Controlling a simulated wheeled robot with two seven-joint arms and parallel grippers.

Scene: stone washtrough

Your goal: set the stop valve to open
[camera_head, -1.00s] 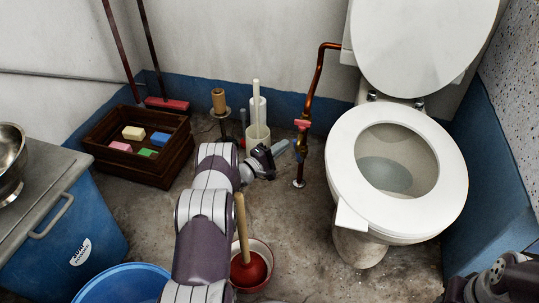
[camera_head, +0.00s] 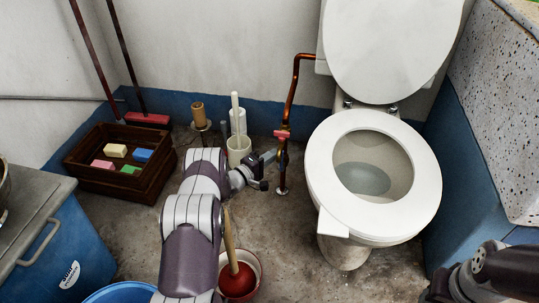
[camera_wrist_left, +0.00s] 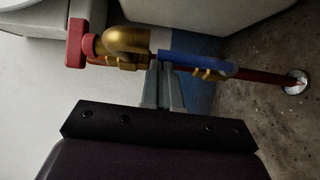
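The stop valve (camera_head: 282,134) sits on the copper pipe left of the toilet, its red part showing in the head view. In the left wrist view the valve has a brass body (camera_wrist_left: 125,42), a red knob (camera_wrist_left: 75,43) and a blue lever (camera_wrist_left: 205,64) lying roughly along the pipe. My left gripper (camera_head: 270,156) is beside the pipe, just below the red part. In the left wrist view its grey fingers (camera_wrist_left: 163,72) look closed together, tips at the lever's brass-side end; contact is unclear. My right gripper (camera_head: 440,290) is partly visible at lower right; its fingers are unclear.
The toilet (camera_head: 415,205) stands close right of the pipe. A brush holder (camera_head: 239,150) and a paper stand (camera_head: 199,115) are behind my left wrist. A wooden crate (camera_head: 90,180) holds soaps at left.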

